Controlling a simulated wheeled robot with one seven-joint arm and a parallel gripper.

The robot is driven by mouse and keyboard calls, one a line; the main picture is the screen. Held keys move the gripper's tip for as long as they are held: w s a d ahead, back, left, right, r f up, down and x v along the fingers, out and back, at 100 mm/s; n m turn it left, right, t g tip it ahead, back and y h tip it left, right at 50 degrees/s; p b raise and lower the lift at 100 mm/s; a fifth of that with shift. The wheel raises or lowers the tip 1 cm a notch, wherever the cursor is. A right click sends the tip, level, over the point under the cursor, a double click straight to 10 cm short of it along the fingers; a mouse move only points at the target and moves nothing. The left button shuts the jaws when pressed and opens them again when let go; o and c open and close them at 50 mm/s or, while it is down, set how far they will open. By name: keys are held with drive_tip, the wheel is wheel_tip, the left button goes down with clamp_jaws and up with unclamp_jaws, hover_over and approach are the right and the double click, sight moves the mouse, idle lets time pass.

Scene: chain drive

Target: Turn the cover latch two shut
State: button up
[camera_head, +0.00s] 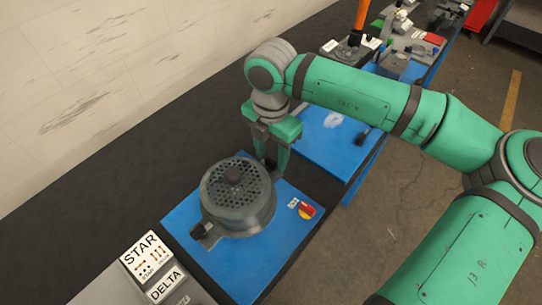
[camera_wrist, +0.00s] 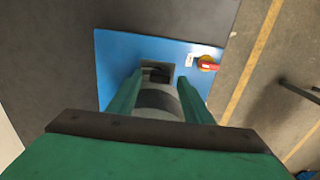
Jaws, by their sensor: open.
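A round grey cover (camera_head: 237,190) with a perforated top and a dark central knob sits on a blue plate (camera_head: 188,222). A dark latch (camera_head: 206,234) sticks out from its lower left side. My gripper (camera_head: 272,164) points down at the cover's far side, its fingers hiding much of that side. In the wrist view my gripper (camera_wrist: 160,77) is open, its two green fingers apart. A dark square latch-like part (camera_wrist: 157,72) shows between and just beyond the fingertips, with the grey cover side (camera_wrist: 160,100) below it. I cannot read which latch is number two.
A red and yellow rotary switch (camera_head: 306,210) sits on the plate's right side. Another blue plate (camera_head: 330,145) and more fixtures lie beyond my arm. A pale wall runs along the left.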

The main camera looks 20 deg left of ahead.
drive_tip(key=shift+f, duration=0.6)
drive_tip(key=shift+w+d, duration=0.1)
drive_tip(key=c, duration=1.1)
drive_tip(key=shift+o, duration=0.2)
